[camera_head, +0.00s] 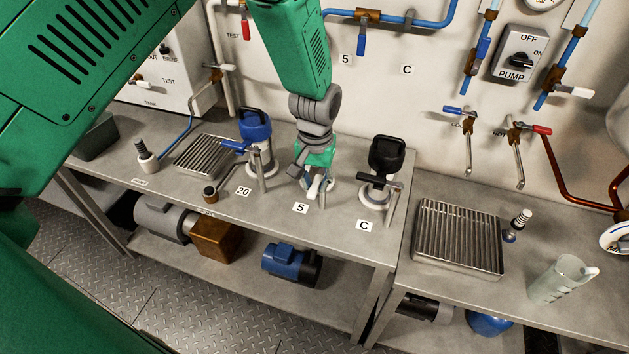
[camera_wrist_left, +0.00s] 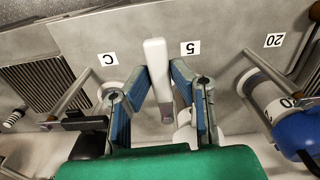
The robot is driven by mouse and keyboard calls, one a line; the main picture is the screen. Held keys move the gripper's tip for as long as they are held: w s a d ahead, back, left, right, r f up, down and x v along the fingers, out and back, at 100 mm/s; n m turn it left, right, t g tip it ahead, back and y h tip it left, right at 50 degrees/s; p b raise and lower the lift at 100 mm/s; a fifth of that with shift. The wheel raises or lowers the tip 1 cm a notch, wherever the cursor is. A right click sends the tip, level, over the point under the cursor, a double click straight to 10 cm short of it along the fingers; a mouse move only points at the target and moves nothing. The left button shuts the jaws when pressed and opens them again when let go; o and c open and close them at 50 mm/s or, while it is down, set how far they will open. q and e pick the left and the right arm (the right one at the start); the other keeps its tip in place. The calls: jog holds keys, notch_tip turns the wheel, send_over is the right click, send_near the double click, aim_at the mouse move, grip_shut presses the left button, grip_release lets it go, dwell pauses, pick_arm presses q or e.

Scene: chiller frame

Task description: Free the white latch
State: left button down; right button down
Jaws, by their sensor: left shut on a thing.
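The white latch (camera_wrist_left: 155,62) is a pale lever at the "5" label (camera_head: 300,208) on the bench. In the left wrist view it stands between the two blue-padded fingers of my left gripper (camera_wrist_left: 157,92). In the head view my left gripper (camera_head: 316,180) reaches down from above at station 5, shut on the latch. Only a small white part of the latch (camera_head: 315,188) shows there below the fingers. Its base and the housing behind it are mostly hidden by my gripper. My right gripper is in neither view.
A blue-topped filter (camera_head: 256,130) with a blue lever stands left at "20". Ribbed drain trays (camera_head: 458,238) lie at both sides. A clear jug (camera_head: 558,280) stands at far right. Pipes and valves line the wall.

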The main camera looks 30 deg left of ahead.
pick_arm(q)
jog(key=shift+w+d, duration=0.15)
jog(key=c, duration=1.4)
grip_release()
jog(key=shift+d, duration=0.1)
jog(key=shift+c, duration=0.2)
jog(key=shift+d, duration=0.2)
jog(key=shift+r, duration=0.25)
notch_tip(320, 180, up, 11)
jog(key=shift+w+d+r, duration=0.15)
jog(key=shift+r, duration=0.05)
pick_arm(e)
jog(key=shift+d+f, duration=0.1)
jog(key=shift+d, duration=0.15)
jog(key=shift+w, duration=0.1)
pick_arm(q)
jog(key=shift+a, duration=0.2)
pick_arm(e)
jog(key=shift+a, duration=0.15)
